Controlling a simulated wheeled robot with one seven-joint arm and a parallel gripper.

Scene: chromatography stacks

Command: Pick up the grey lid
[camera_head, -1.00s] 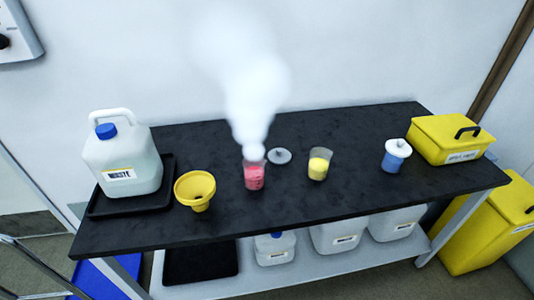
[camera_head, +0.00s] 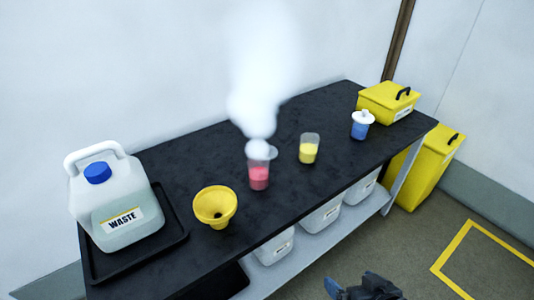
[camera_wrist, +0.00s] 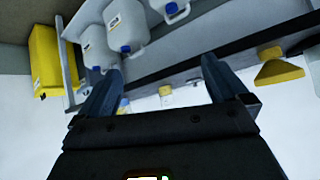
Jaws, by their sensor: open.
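The black bench (camera_head: 190,160) carries a white waste jug (camera_head: 115,200) on a black tray, a yellow funnel (camera_head: 214,206), a yellow beaker (camera_head: 308,150), a blue lidded jar (camera_head: 360,127) and a yellow box (camera_head: 388,100). White jugs fill the lower shelf.

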